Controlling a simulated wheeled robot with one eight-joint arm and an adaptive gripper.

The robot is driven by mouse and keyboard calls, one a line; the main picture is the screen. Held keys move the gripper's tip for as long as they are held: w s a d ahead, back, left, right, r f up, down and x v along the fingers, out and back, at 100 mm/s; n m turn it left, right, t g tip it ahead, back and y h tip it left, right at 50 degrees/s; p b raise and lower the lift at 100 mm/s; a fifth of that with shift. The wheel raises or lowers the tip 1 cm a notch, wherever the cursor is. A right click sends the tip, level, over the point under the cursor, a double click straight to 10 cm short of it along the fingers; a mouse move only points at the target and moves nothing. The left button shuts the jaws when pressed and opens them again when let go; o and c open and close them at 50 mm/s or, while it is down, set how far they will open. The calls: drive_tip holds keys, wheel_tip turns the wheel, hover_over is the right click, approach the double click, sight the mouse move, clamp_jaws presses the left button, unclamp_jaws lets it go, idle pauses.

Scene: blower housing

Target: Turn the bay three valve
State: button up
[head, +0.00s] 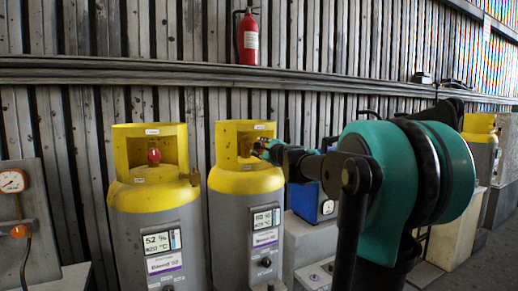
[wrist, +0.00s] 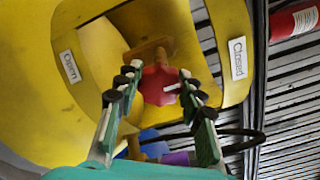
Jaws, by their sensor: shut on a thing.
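A white "Open" label (wrist: 70,66) is on the collar at left and a "Closed" label (wrist: 238,59) at right. My gripper (head: 262,147) reaches into this collar from the right. In the wrist view its two fingers (wrist: 159,92) are on either side of the red knob, shut on it. I cannot read a bay number.
A similar cylinder (head: 155,235) with a red knob (head: 154,156) stands close at left. A gauge panel (head: 22,212) is at far left. A fire extinguisher (head: 248,38) hangs on the slatted wall. A blue box with a gauge (head: 313,203) stands right of the gripped cylinder.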

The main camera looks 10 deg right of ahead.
drive_tip(key=shift+f, duration=0.1)
idle(0.3)
drive_tip(key=o, duration=1.2)
drive_tip(key=shift+s, duration=0.1)
drive_tip(key=v, duration=1.2)
